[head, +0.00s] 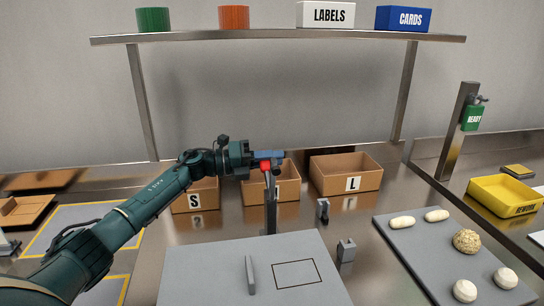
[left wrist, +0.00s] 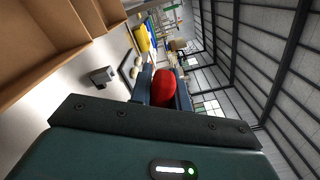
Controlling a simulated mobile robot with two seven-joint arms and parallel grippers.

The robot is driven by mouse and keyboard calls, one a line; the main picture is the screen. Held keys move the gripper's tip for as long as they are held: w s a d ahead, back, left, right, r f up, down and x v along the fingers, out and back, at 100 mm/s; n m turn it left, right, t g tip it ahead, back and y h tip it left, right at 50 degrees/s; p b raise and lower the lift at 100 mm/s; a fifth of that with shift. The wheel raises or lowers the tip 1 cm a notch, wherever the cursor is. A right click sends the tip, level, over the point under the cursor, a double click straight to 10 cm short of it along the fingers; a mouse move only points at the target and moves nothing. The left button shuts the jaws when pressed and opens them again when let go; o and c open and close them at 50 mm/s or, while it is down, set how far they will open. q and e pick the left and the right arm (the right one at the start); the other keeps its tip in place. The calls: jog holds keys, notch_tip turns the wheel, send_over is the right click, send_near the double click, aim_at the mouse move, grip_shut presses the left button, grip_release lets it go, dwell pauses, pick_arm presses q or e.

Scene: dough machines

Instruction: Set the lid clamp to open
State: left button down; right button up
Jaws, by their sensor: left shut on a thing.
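A lever with a red knob (head: 265,166) on top of an upright metal stem (head: 271,212) stands at the back edge of a grey plate; I take it to be the lid clamp. My left gripper (head: 268,158) reaches in from the left and is shut on the red knob. In the left wrist view the red knob (left wrist: 165,88) sits between the two fingers (left wrist: 163,88). The fingers partly hide the knob in the head view. My right gripper is not in view.
The grey plate (head: 205,265) bears an upright grey bar (head: 250,275) and an outlined rectangle. Small metal blocks (head: 346,250) (head: 323,211) stand to its right. Cardboard boxes marked S (head: 195,199) and L (head: 352,184) stand behind. A dough tray (head: 405,247) lies at right.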

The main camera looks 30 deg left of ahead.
pick_arm(q)
jog(key=shift+f, duration=0.1)
dwell(0.4)
jog(key=c, duration=1.3)
grip_release()
jog(key=b+v, duration=0.2)
jog(key=v, duration=1.1)
jog(key=shift+a, duration=0.1)
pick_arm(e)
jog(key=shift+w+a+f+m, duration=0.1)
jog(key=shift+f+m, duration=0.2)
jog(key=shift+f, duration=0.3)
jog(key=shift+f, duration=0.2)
